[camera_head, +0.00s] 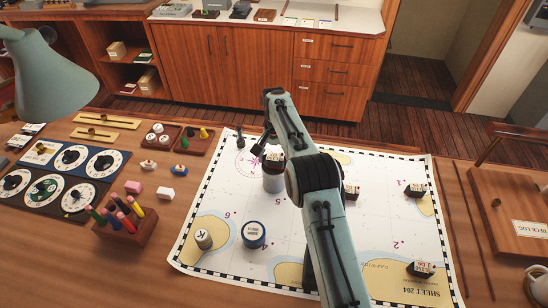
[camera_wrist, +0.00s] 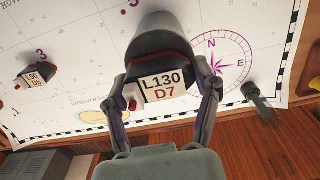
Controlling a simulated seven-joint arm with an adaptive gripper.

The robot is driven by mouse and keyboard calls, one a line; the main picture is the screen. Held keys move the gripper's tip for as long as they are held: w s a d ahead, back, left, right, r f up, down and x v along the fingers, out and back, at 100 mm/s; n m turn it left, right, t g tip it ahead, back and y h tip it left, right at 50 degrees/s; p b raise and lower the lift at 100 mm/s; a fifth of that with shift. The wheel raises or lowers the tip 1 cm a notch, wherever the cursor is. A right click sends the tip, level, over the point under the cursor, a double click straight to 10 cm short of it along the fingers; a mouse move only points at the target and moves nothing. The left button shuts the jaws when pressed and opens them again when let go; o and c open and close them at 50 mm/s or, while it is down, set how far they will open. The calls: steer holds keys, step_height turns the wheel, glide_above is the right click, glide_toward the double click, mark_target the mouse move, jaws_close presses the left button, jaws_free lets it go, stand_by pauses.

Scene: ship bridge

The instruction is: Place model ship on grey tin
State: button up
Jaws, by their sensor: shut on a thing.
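In the head view my gripper (camera_head: 265,150) and arm partly cover the ship.
Similar labelled dark pieces stand on the chart (camera_head: 215,190), one to the right of the tin (camera_head: 351,193). A pencil block (camera_head: 126,226) and dial panels are left. A dark upright item (camera_head: 240,138) stands behind.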

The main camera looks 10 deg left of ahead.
mark_target(274, 157)
steer(key=shift+f, duration=0.15)
steer(key=o, duration=1)
steer(key=shift+o, duration=0.2)
step_height(274, 157, up, 11)
steer(key=s+d+r, duration=0.6)
steer(key=d+r, duration=0.2)
steer(key=r, duration=0.2)
steer(key=s+d+r, duration=0.1)
steer(key=s+d, duration=0.3)
steer(key=s, duration=0.5)
steer(key=s+d, duration=0.5)
steer(key=s, duration=0.5)
steer(key=s+d+f+n, duration=0.1)
steer(key=s+f, duration=0.5)
steer(key=s, duration=0.7)
steer(key=shift+d+f+y, duration=0.2)
steer(key=shift+f+y, duration=0.15)
steer(key=shift+y, duration=0.05)
